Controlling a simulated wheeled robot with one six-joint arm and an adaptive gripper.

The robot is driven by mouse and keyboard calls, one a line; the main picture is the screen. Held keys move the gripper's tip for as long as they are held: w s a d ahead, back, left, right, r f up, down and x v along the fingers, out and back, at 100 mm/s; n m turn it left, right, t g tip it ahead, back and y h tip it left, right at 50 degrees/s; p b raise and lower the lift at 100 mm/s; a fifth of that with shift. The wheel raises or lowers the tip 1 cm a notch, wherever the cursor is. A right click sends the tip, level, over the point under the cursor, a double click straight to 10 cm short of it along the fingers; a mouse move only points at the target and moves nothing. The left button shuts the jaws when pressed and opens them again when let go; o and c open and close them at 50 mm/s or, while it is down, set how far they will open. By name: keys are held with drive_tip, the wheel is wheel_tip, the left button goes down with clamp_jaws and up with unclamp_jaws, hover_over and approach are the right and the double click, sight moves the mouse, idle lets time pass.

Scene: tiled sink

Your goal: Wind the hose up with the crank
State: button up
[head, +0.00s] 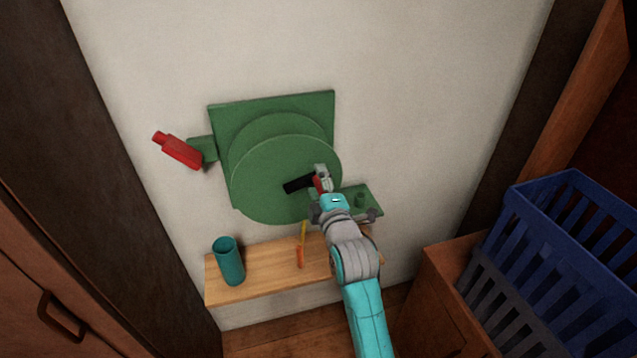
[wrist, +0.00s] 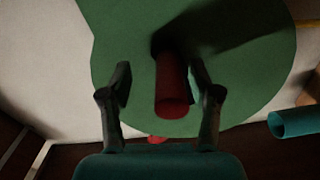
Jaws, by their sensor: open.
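A green reel (head: 285,165) with a round disc is mounted on a green plate on the wall. Its black crank arm (head: 297,185) carries a red handle (head: 320,186), which points toward the camera in the wrist view (wrist: 172,88). My gripper (head: 322,179) is at the crank; in the wrist view its open fingers (wrist: 160,82) stand on either side of the red handle, the right finger closer to it. A thin yellow piece (head: 304,230) with an orange lower end (head: 299,257) shows below the reel; I cannot tell whether it is the hose.
A wooden shelf (head: 265,268) below the reel bears a teal cup (head: 229,262). A red object (head: 178,150) is on a green bracket left of the reel. A green ledge (head: 367,200) lies right of my gripper. A blue crate (head: 570,250) stands at the right.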

drive_tip(key=v, duration=0.8)
idle(0.6)
idle(0.4)
drive_tip(key=s+d+f+m+h, duration=0.1)
drive_tip(key=s+d+f+m, duration=0.2)
drive_tip(key=s+f, duration=0.3)
drive_tip(key=s+d+f+m+g+h, duration=0.1)
drive_tip(key=s+d+f+m, duration=0.3)
drive_tip(key=s, duration=0.4)
drive_tip(key=s+d+f+m+h, duration=0.1)
drive_tip(key=s+d+f+m, duration=0.15)
drive_tip(key=s+f, duration=0.4)
drive_tip(key=s+d+m, duration=0.2)
drive_tip(key=s+m, duration=0.1)
drive_tip(key=s, duration=0.6)
drive_tip(key=s+d+r+m+g+h, duration=0.1)
drive_tip(key=s+d+m, duration=0.1)
drive_tip(key=s, duration=0.8)
drive_tip(key=s+d+r+m+h, duration=0.1)
drive_tip(key=s+m, duration=0.3)
drive_tip(key=s, duration=0.5)
drive_tip(key=shift+s+d+g, duration=0.2)
drive_tip(key=shift+d+g, duration=0.1)
drive_tip(key=shift+d, duration=0.5)
drive_tip(key=shift+r+m, duration=0.1)
drive_tip(key=shift+m, duration=0.15)
